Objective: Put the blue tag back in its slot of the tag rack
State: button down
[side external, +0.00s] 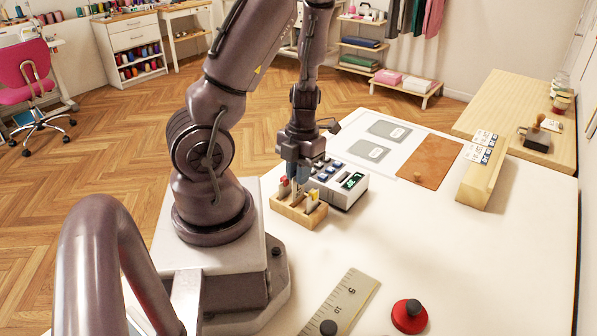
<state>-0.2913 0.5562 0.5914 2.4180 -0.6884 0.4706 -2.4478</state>
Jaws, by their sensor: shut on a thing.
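The tag rack (288,212) is a small wooden block on the white table, close in front of my base. A red tag (284,182) stands at its left and a yellow tag (314,196) at its right. My gripper (298,182) points down over the middle of the rack, between these two tags. It is shut on a bluish piece at its fingertips, which I take for the blue tag; the fingers hide most of it. Whether its lower end is inside a slot or just above it, I cannot tell.
A white device (350,190) with keys and a green display stands right behind the rack. A ruler (341,304) and a red round piece with a black knob (409,316) lie in front. A wooden stand (480,180) is at the right.

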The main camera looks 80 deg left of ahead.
jog(key=shift+f, duration=0.2)
dwell(0.5)
jog(key=shift+f, duration=1.15)
jog(key=shift+f, duration=0.25)
jog(key=c, duration=1)
grip_release()
jog(key=shift+c, duration=0.2)
notch_tip(320, 180, up, 13)
jog(key=w+a, duration=0.1)
jog(key=shift+w, duration=0.1)
